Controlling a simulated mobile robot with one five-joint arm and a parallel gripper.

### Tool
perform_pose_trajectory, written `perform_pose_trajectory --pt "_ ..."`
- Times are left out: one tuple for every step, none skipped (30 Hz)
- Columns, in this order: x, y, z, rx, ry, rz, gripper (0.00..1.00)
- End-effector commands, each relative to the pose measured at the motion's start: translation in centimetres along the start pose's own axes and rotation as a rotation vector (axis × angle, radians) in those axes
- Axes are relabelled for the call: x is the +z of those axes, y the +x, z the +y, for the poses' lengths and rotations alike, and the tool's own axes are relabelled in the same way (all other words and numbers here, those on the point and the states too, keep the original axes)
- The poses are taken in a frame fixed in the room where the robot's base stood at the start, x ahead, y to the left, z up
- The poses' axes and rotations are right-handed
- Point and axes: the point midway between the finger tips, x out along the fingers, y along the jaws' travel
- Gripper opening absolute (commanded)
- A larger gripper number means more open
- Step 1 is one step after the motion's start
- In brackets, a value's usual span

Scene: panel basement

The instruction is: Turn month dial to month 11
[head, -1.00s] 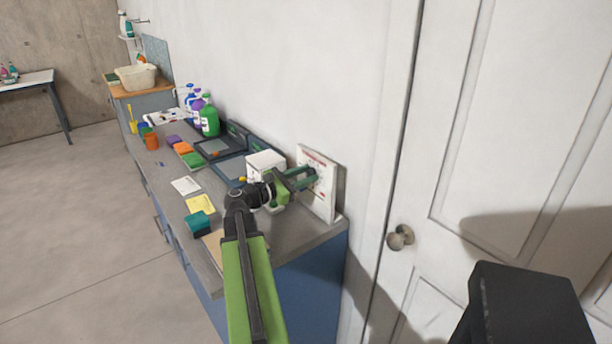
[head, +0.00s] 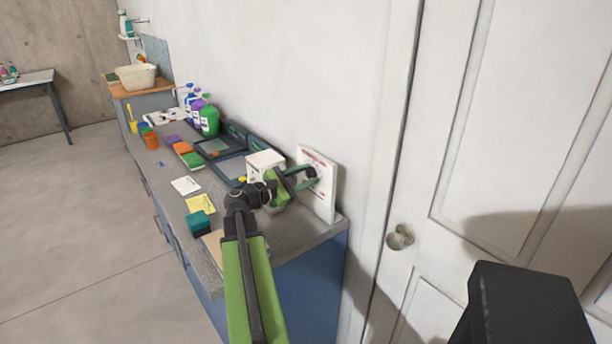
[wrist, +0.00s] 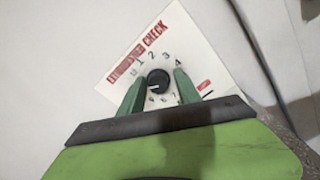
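The white board (head: 323,203) with a red heading leans against the wall at the right end of the counter. In the wrist view the board (wrist: 185,40) reads "CHECK" in part of its red heading and carries a round black month dial (wrist: 158,79) with numbers around it. A pale mark shows on the dial's left part; the exact month it points to is too small to read surely. My gripper (wrist: 158,76) is open, with one green finger on each side of the dial. Small gaps seem to show between fingers and dial. In the head view my gripper (head: 312,179) is at the board's face.
A white box (head: 264,160) stands on the counter just left of the board. Dark trays, coloured sponges, notes and spray bottles (head: 209,120) lie farther along. A white door with a knob (head: 400,237) is to the right.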

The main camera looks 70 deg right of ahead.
Motion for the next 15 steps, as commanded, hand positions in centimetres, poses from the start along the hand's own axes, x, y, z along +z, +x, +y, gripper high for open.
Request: perform_pose_trajectory --pt "0.0 0.0 0.0 0.001 0.0 0.0 0.45" --pt "0.0 0.0 0.0 0.001 -0.001 -0.001 0.49" --pt "0.0 0.0 0.0 0.002 -0.001 -0.001 0.54" --pt "0.0 0.0 0.0 0.003 -0.001 -0.001 0.54" --pt "0.0 0.0 0.1 0.003 -0.001 -0.001 0.54" --pt "0.0 0.0 0.1 0.004 -0.001 -0.001 0.54" --pt "0.0 0.0 0.1 0.004 -0.001 -0.001 0.54" --pt "0.0 0.0 0.1 0.005 -0.001 -0.001 0.54" --pt "0.0 0.0 0.1 0.005 -0.002 -0.001 0.54" --pt "0.0 0.0 0.1 0.005 -0.002 -0.001 0.54" --pt "0.0 0.0 0.1 0.006 -0.002 -0.001 0.54" --pt "0.0 -0.1 0.2 0.006 -0.002 -0.001 0.54" --pt "0.0 -0.3 0.2 0.007 -0.002 -0.001 0.54" --pt "0.0 -0.5 0.2 0.007 -0.002 0.0 0.54" --pt "0.0 -1.1 0.2 0.009 -0.002 0.0 0.54"
